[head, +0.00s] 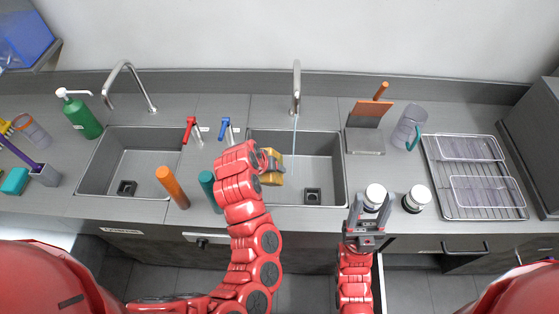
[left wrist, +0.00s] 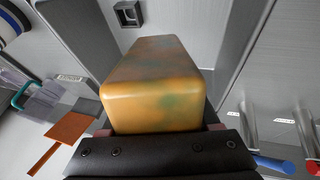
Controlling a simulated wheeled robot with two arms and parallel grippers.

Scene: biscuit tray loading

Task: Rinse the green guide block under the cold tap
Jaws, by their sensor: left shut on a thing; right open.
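The guide block (head: 273,168) looks yellow-brown, with green patches showing in the left wrist view (left wrist: 155,80). My left gripper (head: 262,160) is shut on it and holds it over the right sink basin (head: 325,165). A thin stream of water (head: 294,135) falls from the right tap (head: 297,85). The block is just left of the stream, apart from it in the head view. A blue lever (head: 224,129) and a red lever (head: 190,129) stand between the basins. My right gripper (head: 371,222) is open and empty, near a white-lidded jar (head: 375,196).
An orange cylinder (head: 172,186) and a teal cylinder (head: 209,188) stand left of my left arm. A second jar (head: 417,198), a clear jug (head: 408,125) and a wire rack (head: 475,205) are at the right. The left basin (head: 110,165) is empty.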

